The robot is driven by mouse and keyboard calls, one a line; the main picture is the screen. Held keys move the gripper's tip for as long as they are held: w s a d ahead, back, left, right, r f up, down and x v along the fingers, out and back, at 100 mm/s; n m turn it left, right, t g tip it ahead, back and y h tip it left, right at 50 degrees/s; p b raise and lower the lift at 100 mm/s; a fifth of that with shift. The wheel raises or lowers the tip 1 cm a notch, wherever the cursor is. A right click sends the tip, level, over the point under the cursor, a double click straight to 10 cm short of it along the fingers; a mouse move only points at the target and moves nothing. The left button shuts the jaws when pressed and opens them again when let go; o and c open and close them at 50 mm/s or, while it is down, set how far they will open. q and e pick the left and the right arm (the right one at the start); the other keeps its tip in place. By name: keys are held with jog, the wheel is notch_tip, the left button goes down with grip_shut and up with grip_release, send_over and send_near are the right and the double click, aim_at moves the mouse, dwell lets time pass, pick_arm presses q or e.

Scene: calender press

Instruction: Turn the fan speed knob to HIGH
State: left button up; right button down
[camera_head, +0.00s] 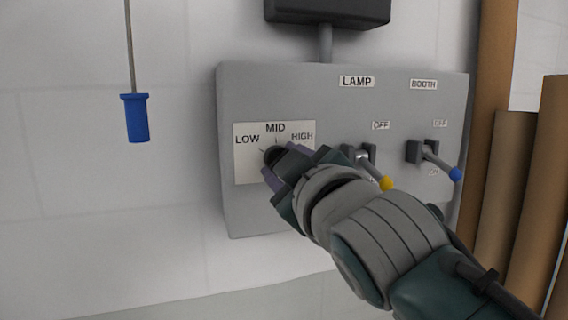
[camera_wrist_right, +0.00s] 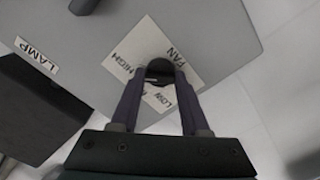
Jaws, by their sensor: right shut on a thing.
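The fan speed knob (camera_head: 273,154) is a small black knob on a white label plate (camera_head: 245,168) marked LOW, MID and HIGH, on the left part of a grey control box. My right gripper (camera_head: 273,166) reaches it from the lower right and is shut on the knob, hiding much of it. In the right wrist view the dark knob (camera_wrist_right: 159,70) sits between the two finger ends of my gripper (camera_wrist_right: 158,82), over the white plate (camera_wrist_right: 190,62) with FAN, HIGH and LOW legible. I cannot tell exactly where the knob points. My left gripper is not in view.
On the grey box (camera_head: 285,85), a yellow-tipped LAMP lever (camera_head: 386,183) is close beside my right wrist. A blue-tipped BOOTH lever (camera_head: 455,174) is farther right. A blue handle (camera_head: 135,118) hangs on a cord at left. Brown rolls (camera_head: 535,190) stand at right.

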jog(key=shift+m, duration=1.2)
jog(key=shift+c, duration=1.9)
grip_release()
jog(key=v, duration=1)
